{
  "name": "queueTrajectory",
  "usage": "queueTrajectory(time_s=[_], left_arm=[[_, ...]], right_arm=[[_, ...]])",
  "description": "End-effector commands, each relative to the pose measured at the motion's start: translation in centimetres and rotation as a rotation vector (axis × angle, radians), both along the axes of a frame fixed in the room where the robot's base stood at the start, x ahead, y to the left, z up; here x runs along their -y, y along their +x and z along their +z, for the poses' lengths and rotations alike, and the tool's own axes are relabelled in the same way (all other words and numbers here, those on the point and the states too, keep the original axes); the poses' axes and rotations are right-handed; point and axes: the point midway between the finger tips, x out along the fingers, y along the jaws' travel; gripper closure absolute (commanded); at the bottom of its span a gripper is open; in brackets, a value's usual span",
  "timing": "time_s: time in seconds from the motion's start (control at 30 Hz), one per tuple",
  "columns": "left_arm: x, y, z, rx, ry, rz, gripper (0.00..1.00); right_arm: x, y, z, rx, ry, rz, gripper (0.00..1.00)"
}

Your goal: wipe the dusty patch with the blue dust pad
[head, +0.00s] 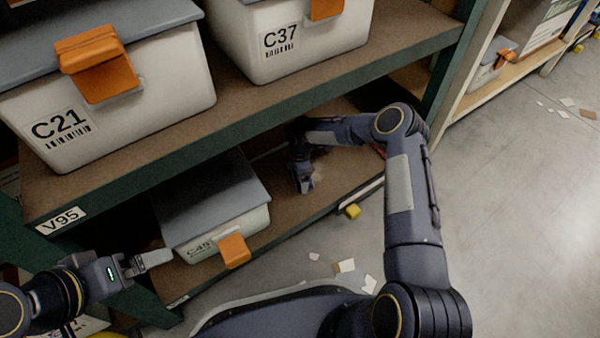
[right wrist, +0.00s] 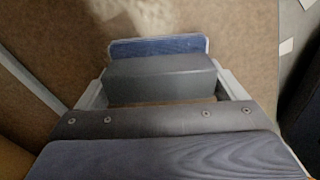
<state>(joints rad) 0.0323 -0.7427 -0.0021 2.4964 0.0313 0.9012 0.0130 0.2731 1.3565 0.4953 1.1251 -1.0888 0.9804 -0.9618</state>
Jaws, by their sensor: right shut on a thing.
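My right gripper (head: 304,184) reaches into the lower shelf and is shut on the blue dust pad. In the right wrist view, the pad's grey block (right wrist: 160,78) sits between the fingers and its blue face (right wrist: 158,47) shows just beyond. The dusty patch (right wrist: 135,14) is a pale, blurred smear on the brown shelf board at the top of that view, just past the pad. Whether the pad touches the board is unclear. My left gripper (head: 145,262) is beside the grey-lidded bin at lower left; its finger gap cannot be made out.
The grey-lidded bin (head: 212,205) with an orange latch stands on the lower shelf, left of my right gripper. Bins C21 (head: 150,95) and C37 (head: 315,45) stand on the shelf above. A green shelf beam (head: 250,115) overhangs the work area. Paper scraps (head: 345,266) litter the floor.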

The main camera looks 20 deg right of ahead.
Motion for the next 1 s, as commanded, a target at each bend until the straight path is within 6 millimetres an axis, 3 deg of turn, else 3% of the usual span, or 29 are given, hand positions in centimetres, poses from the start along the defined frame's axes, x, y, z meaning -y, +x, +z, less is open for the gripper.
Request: queueTrajectory(time_s=[1.0], left_arm=[[0.0, 0.0, 0.0, 0.000, 0.000, 0.000, 0.00]], right_arm=[[6.1, 2.2, 0.0, 0.001, -0.001, -0.003, 0.28]])
